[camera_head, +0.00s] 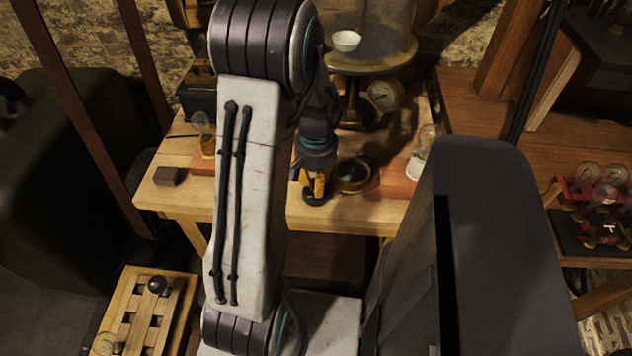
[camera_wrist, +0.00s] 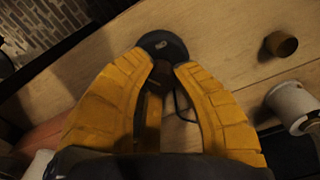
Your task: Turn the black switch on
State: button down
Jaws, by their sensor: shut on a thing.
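The black switch (camera_wrist: 163,45) shows in the wrist view as a dark round piece with a small pale mark, at and just beyond my fingertips. My gripper (camera_wrist: 168,67) has its yellow fingers closed in on a dark part of it, with a narrow gap between the tips. In the head view, my gripper (camera_head: 316,188) points down at the front of the wooden table, left of a round brass-rimmed piece (camera_head: 354,175). The switch is mostly hidden there by the fingers. I cannot tell the switch's setting.
A glass-domed stand holds a white bowl (camera_head: 346,40). In the wrist view, a brown cylinder (camera_wrist: 282,44) stands right.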

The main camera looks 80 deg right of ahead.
jog(key=m+b, duration=0.1)
jog(key=m, duration=0.2)
jog(key=shift+f+m, duration=0.15)
jog(key=shift+m, duration=0.25)
jog(key=m, duration=0.4)
jog(key=shift+m+b, duration=0.3)
jog(key=shift+b, duration=0.1)
jog(key=m+b, duration=0.1)
jog(key=m, duration=0.5)
jog(key=shift+m, duration=0.4)
jog(key=c, duration=1)
grip_release()
jog(key=shift+o, duration=0.2)
jog(key=shift+r, duration=0.2)
notch_tip(320, 180, up, 12)
